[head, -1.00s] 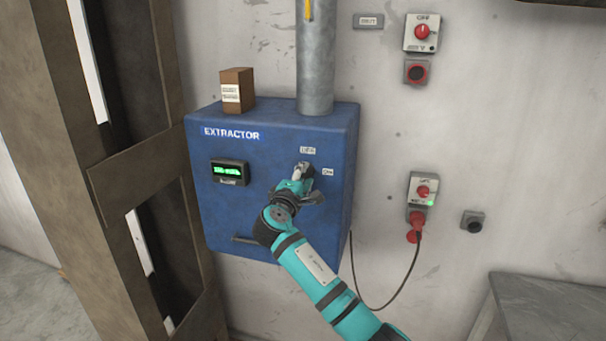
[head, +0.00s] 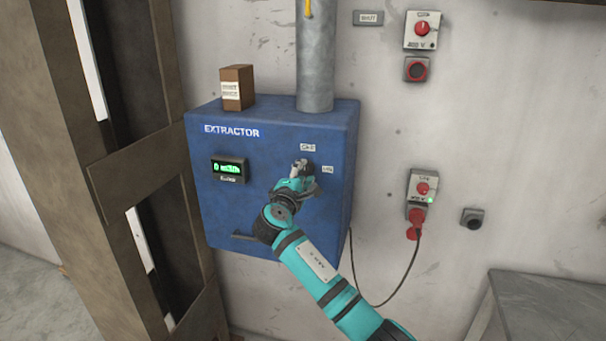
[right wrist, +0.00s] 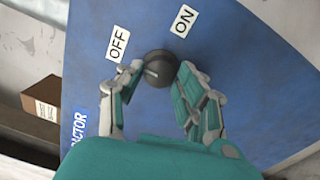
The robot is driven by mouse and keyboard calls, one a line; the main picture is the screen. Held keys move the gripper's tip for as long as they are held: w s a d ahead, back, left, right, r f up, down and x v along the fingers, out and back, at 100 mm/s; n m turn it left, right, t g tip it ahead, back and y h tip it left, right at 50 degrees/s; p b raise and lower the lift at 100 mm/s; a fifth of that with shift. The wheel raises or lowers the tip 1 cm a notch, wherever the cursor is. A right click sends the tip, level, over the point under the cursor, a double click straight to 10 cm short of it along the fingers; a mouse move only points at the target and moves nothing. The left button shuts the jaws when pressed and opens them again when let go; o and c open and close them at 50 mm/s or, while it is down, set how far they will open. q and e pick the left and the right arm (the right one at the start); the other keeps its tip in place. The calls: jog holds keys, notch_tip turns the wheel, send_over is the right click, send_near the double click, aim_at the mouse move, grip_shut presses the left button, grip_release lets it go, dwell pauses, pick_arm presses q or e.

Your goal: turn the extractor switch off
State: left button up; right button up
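The blue extractor box (head: 225,205) is on the wall. Its switch is a dark round knob (right wrist: 158,68) with a pale pointer line towards the left, on the OFF label's side. The OFF label (right wrist: 118,43) is at its upper left and the ON label (right wrist: 183,20) at its upper right. My right gripper (head: 302,168) is at the knob; in the right wrist view its fingers (right wrist: 160,70) are on either side, close against it. In the head view the gripper largely hides the knob. The green display (head: 229,169) seems to read 0. My left gripper is not in view.
A brown carton (head: 238,88) and a grey pipe (head: 315,65) are on top of the box. Wall switches (head: 422,30) and a red plug (head: 415,222) with a hanging cable are on the right. A brown post stands left; a grey surface (head: 550,305) is lower right.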

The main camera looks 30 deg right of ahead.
jog(key=shift+o, duration=1.4)
jog(key=v, duration=1.2)
jog(key=shift+w+f, duration=0.1)
jog(key=shift+f, duration=0.1)
